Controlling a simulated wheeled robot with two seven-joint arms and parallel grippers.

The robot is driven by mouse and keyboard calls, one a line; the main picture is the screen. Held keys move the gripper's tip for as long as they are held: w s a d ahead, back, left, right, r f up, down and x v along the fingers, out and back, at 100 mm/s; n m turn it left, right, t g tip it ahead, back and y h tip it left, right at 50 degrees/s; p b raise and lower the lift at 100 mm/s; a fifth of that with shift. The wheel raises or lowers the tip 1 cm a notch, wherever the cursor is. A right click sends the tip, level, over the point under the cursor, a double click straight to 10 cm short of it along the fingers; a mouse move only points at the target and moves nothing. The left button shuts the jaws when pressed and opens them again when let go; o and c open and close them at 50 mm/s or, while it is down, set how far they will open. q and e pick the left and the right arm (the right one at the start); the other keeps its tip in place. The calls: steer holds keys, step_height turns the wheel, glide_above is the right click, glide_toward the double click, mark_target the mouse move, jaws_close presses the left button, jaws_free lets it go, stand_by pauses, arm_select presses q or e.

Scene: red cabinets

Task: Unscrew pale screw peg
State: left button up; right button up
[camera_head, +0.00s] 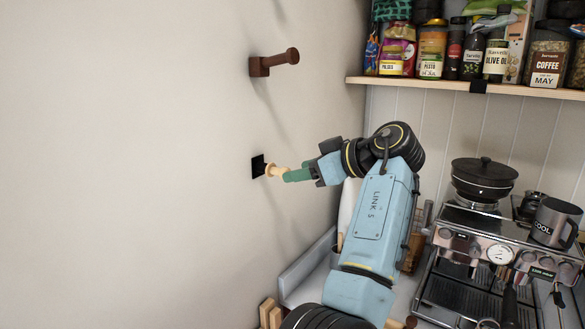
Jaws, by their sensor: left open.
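The pale screw peg (275,170) sticks out sideways from a black square plate (257,166) on the wall. My left gripper (287,175), with green fingers, is at the peg's outer end and points left toward the wall. It is open. The fingers overlap the peg's tip in the picture, and I cannot tell whether the tip is between them or touching. My blue left arm reaches up from the bottom of the view. My right gripper is not in view.
A dark brown wall peg (274,61) juts out above. A shelf (470,87) of jars and bottles is at the upper right. A coffee machine (500,260) with a black pot (484,178) and a grey mug (556,223) stands at the right. The wall at left is bare.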

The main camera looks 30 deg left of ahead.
arm_select(q)
steer(key=shift+p+x, duration=0.3)
steer(key=shift+x, duration=1.55)
steer(key=shift+c, duration=0.4)
jaws_close()
steer(key=shift+s+d, duration=0.1)
steer(key=shift+d, duration=0.65)
steer(key=shift+s+d, duration=0.15)
steer(key=shift+d, duration=1.75)
